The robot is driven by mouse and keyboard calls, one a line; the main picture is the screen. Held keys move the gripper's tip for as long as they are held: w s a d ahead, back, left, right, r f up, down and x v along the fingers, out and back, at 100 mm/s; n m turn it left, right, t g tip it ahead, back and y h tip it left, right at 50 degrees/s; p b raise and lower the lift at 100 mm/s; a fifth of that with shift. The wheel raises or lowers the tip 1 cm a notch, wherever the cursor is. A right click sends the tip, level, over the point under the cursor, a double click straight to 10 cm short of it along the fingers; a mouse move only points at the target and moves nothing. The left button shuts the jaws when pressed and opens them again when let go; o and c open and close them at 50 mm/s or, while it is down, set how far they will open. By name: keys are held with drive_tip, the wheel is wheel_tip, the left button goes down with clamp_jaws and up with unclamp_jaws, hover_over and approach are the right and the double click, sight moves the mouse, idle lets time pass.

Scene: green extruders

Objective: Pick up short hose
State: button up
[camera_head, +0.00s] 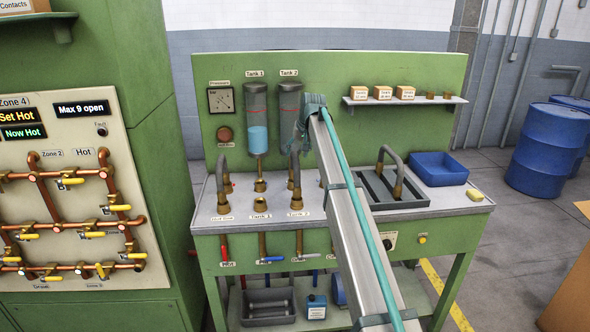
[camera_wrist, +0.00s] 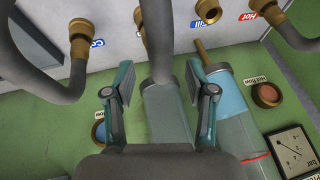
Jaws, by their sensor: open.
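Several grey bent hoses with brass ends stand on the bench; I cannot tell for sure which is the short hose. One hose (camera_head: 293,163) arches at the bench middle, left of my arm. Another hose (camera_head: 222,172) stands at the left, and a third hose (camera_head: 390,160) stands in the grey tray at the right. My gripper (camera_head: 313,108) is raised in front of the Tank 2 cylinder. In the wrist view my gripper (camera_wrist: 160,95) is open, and a grey hose (camera_wrist: 158,40) lies in line with the gap between its fingers. Contact is not visible.
The Tank 1 cylinder (camera_head: 257,120) and Tank 2 cylinder (camera_head: 289,105) hang on the green back panel. A shelf (camera_head: 400,101) with small boxes is right of my gripper. A blue bin (camera_head: 439,169) and yellow sponge (camera_head: 474,194) sit at the bench's right end.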

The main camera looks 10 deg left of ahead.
sight(296, 154)
drive_tip(key=p+x, duration=0.1)
drive_tip(key=x, duration=0.3)
drive_tip(key=shift+a, duration=0.1)
clamp_jaws()
drive_tip(key=shift+r, duration=0.1)
